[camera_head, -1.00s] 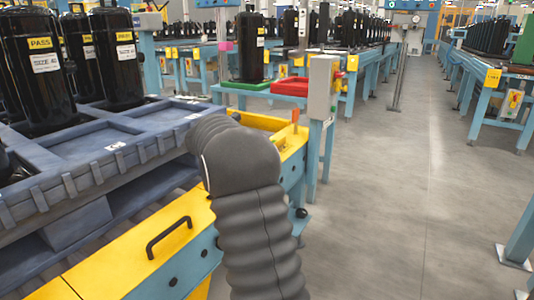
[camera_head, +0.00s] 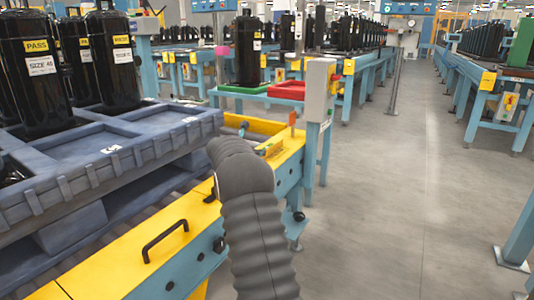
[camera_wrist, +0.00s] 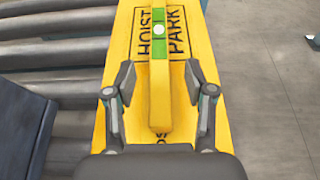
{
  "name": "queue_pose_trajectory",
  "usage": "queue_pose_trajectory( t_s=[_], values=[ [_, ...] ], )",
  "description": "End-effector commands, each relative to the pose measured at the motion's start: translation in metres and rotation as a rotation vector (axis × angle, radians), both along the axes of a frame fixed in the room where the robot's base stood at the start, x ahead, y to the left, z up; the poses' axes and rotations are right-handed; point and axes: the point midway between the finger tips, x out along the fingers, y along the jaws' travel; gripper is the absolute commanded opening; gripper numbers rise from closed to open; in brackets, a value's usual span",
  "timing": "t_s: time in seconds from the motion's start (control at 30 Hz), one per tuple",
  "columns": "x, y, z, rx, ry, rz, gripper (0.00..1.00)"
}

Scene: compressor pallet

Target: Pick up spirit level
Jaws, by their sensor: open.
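The spirit level (camera_wrist: 159,100) is a narrow yellow bar with a green section and a pale round vial near its far end. In the wrist view it lies lengthwise on a yellow surface (camera_wrist: 122,60) marked "HOIST PARK". My gripper (camera_wrist: 159,82) is open, with one finger on each side of the level and a gap on both sides. I cannot tell how far the fingertips are above the surface. The level's near end is close to the gripper's base. In the head view my arm hides most of the gripper.
A grey-blue pallet (camera_head: 108,158) with black compressors (camera_head: 113,60) stands to the left on a roller conveyor. A grey control box (camera_head: 319,90) on a post stands beyond the yellow conveyor edge (camera_head: 125,255). Green (camera_head: 243,88) and red (camera_head: 287,90) trays lie farther back. Open floor is to the right.

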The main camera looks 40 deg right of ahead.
Motion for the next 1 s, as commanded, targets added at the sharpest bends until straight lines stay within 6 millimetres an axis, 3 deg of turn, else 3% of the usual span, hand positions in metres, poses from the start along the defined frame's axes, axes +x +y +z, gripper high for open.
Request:
queue_pose_trajectory(
  t_s=[0.3,0.67,0.87,0.9,1.0],
  values=[
    [0.016,-0.036,-0.011,0.0,-0.001,-0.001,0.54],
    [0.019,-0.042,-0.013,0.0,0.0,0.0,0.54],
    [0.019,-0.042,-0.013,0.0,0.0,0.0,0.04],
    [0.019,-0.042,-0.013,0.0,0.0,0.0,0.0],
    [0.019,-0.042,-0.012,-0.001,-0.001,0.0,0.0]
  ],
)
